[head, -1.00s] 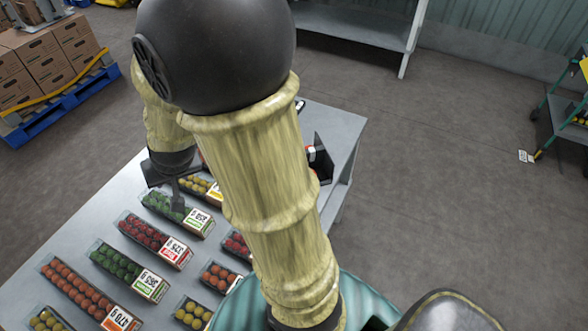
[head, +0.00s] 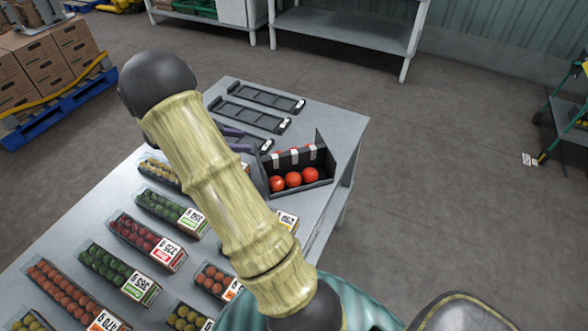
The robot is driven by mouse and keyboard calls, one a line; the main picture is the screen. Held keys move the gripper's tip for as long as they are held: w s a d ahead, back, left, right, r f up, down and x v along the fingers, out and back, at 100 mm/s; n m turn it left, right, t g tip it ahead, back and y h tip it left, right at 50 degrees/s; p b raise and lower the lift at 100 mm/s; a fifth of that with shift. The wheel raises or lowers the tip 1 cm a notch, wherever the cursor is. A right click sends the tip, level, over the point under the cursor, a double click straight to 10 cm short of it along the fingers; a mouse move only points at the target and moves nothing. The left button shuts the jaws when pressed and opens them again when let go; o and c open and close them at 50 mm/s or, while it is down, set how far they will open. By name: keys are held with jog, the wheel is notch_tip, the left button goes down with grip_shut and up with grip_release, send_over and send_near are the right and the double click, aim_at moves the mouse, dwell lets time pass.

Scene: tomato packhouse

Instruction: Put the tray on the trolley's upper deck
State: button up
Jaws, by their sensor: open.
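A black open tray (head: 325,184) with red tomatoes stands near the right end of the grey table. Its front is low, a dark panel stands up at its right, and white tabs show along its back. Several flat, empty black trays (head: 250,115) with white labels lie behind it at the table's far end. The trolley (head: 550,124), with green posts and a grey deck, is cut off at the right edge. I cannot tell which deck shows. My gripper is hidden behind my arm. A purple piece beside the arm is too covered to identify.
Several clear punnets (head: 137,235) of coloured tomatoes with price cards fill the near left of the table (head: 330,212). A grey bench (head: 345,30) stands at the back. Boxes on a blue pallet (head: 62,100) are at the left. Floor between table and trolley is clear.

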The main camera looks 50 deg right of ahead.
aim_at(292, 152)
jog(key=shift+s+a+f+m+g+y, duration=0.3)
jog(key=shift+s+f+m+g+y, duration=0.1)
jog(key=shift+s+g, duration=0.3)
jog(key=x, duration=1.2)
jog(key=shift+d+p, duration=0.2)
jog(key=shift+p, duration=0.15)
jog(key=x, duration=0.2)
jog(key=p+x, duration=0.1)
jog(key=x, duration=0.2)
jog(key=shift+d+r, duration=0.3)
jog(key=shift+r, duration=0.05)
jog(key=shift+c, duration=0.4)
